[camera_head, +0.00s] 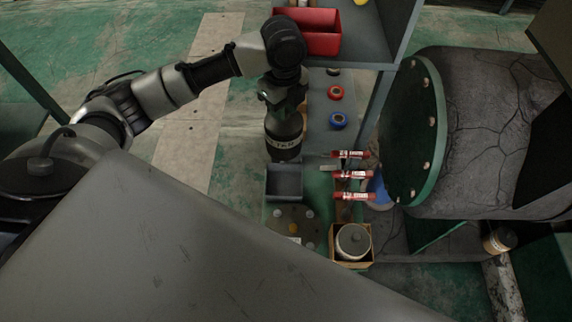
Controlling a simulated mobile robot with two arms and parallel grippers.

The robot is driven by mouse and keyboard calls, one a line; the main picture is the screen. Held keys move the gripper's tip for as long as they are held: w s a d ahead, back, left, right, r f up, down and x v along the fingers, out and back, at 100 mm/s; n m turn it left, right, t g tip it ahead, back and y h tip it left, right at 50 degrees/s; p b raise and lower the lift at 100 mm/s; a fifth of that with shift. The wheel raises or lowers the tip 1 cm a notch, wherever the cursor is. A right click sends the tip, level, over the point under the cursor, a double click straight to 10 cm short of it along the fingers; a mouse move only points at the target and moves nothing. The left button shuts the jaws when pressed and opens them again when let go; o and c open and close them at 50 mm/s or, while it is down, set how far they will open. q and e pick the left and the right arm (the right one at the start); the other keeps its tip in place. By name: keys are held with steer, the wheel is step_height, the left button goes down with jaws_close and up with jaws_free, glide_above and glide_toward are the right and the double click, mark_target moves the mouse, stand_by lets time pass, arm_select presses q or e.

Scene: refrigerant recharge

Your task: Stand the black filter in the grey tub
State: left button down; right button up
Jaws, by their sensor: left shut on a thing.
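The black filter (284,132) is a dark upright cylinder with pale lettering on its side. My left gripper (279,103) is shut on its top end, with the hand above it. The grey tub (285,186) is a small open box just below the filter in the picture. The filter's lower end is at the tub's far edge in this view; I cannot tell whether it is above, behind or touching the tub. The tub's visible inside looks empty. My right gripper is not in view.
Several red cylinders (354,175) lie right of the tub. A box with a round pale container (352,242) stands at the lower right. A grey shelf (330,95) behind holds red and blue rings and a red bin (318,43). A large flanged tank (415,125) blocks the right.

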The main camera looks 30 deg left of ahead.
arm_select(q)
step_height(320, 180, down, 9)
steer(key=shift+f+b, duration=0.2)
steer(key=shift+b, duration=0.65)
step_height(320, 180, down, 14)
steer(key=b, duration=0.3)
steer(key=shift+r, duration=0.25)
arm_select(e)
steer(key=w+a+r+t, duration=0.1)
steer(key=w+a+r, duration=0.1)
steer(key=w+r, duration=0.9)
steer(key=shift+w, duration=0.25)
arm_select(q)
steer(key=c, duration=0.9)
jaws_free()
